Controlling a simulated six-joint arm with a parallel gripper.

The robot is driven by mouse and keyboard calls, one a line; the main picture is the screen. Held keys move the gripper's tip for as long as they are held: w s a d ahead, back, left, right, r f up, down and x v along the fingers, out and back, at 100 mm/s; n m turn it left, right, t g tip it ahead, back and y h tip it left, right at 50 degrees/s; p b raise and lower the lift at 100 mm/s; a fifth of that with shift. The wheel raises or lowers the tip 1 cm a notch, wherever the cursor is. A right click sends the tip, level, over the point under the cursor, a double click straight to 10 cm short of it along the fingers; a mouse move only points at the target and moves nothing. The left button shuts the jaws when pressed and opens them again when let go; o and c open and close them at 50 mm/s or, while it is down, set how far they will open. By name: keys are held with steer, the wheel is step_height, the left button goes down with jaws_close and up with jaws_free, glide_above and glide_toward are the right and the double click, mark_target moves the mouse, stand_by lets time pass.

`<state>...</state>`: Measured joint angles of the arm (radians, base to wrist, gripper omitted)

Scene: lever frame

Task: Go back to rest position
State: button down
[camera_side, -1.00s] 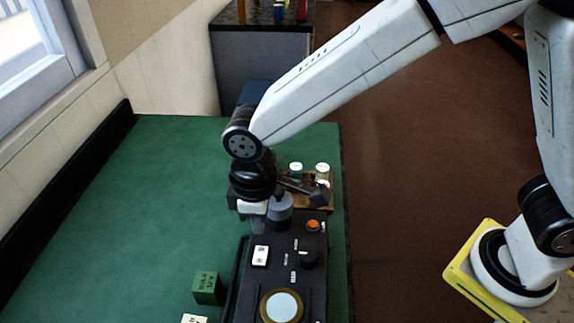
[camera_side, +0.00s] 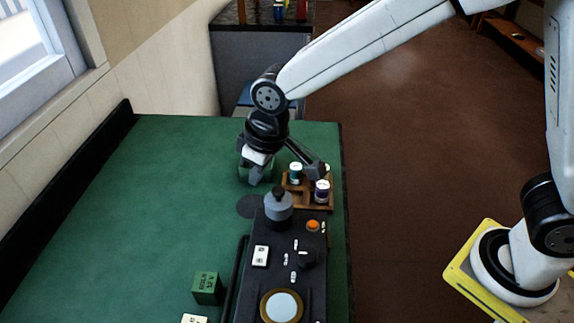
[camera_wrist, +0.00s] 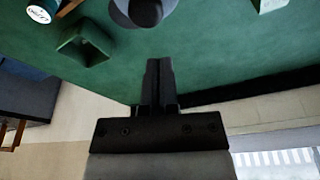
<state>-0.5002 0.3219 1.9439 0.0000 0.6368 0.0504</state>
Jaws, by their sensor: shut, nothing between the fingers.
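My gripper (camera_side: 256,178) is shut and empty above the green table, behind the black control panel (camera_side: 262,283). Its closed fingers (camera_wrist: 160,68) show at the centre of the wrist view. The grey knob with a dark top (camera_side: 279,207) stands upright at the panel's far end, in front of my gripper and apart from it. In the wrist view a grey round piece with a dark centre (camera_wrist: 140,12), likely this knob, is cut by the top edge.
A wooden tray (camera_side: 296,203) with capped bottles (camera_side: 322,190) stands right of my gripper. A green hollow block (camera_wrist: 86,46) lies near the fingers. A green cube (camera_side: 207,288) sits left of the panel. The green table (camera_side: 130,220) is mostly clear on the left.

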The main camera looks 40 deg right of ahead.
steer(key=w+d+r+m+t, duration=0.1)
steer(key=w+d+m+t, duration=0.2)
steer(key=d, duration=0.7)
steer(key=s+d+f+m+g, duration=0.1)
steer(key=s+d+f, duration=0.2)
steer(key=s+d, duration=0.2)
steer(key=s+d+f+m+g+h, duration=0.1)
steer(key=s+d+f, duration=0.2)
steer(key=s+d, duration=0.3)
steer(key=s, duration=0.3)
steer(key=shift+s+d+g, duration=0.25)
steer(key=shift+d+g, duration=0.05)
steer(key=shift+g, duration=0.1)
